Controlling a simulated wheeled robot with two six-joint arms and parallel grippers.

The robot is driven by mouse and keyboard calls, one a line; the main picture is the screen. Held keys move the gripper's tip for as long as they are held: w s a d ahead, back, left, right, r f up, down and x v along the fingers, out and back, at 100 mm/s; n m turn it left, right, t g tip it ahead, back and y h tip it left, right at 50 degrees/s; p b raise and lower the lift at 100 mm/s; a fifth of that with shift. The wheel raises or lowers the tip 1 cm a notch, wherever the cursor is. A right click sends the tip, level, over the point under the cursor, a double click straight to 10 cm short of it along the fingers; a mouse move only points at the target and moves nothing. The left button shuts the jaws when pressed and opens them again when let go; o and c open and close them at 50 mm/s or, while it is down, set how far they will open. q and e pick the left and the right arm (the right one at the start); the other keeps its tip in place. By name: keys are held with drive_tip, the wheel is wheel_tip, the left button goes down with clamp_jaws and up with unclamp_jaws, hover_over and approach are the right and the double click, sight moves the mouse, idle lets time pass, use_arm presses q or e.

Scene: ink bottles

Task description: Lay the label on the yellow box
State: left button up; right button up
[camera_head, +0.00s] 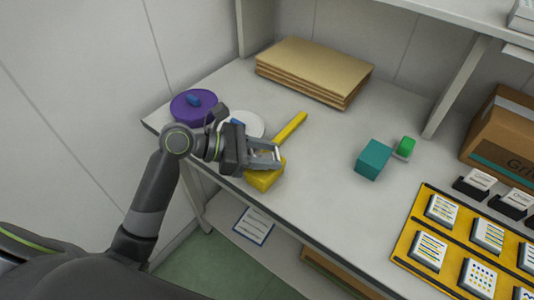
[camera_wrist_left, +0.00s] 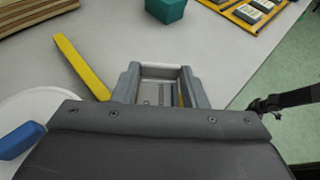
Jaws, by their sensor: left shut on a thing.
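My left gripper (camera_head: 279,156) is over the front left part of the table. It is shut on a pale flat piece that looks like the label (camera_wrist_left: 155,92), seen between the fingers in the left wrist view. A yellow block, which looks like the yellow box (camera_head: 264,181), is right under and in front of the fingers by the table's front edge. The gripper hides part of it. I cannot tell whether the label touches it. A long yellow bar (camera_head: 291,127) lies just behind; it also shows in the left wrist view (camera_wrist_left: 80,66).
A purple round thing (camera_head: 188,105) and a white disc (camera_head: 252,123) are near my left wrist. Stacked brown boards (camera_head: 314,70) lie at the back. A teal block (camera_head: 373,160), a green block (camera_head: 406,146) and a yellow tray (camera_head: 435,262) are right. The middle is clear.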

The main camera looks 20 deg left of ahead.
use_arm(q)
drive_tip(key=shift+f, duration=0.55)
idle(0.4)
drive_tip(key=o, duration=1)
drive_tip(key=shift+s+a+r, duration=0.15)
drive_tip(key=shift+s+a, duration=0.05)
drive_tip(key=shift+a, duration=0.3)
drive_tip(key=p+v, duration=0.1)
drive_tip(key=v, duration=1.5)
drive_tip(key=shift+r+p, duration=0.2)
drive_tip(key=shift+p, duration=0.15)
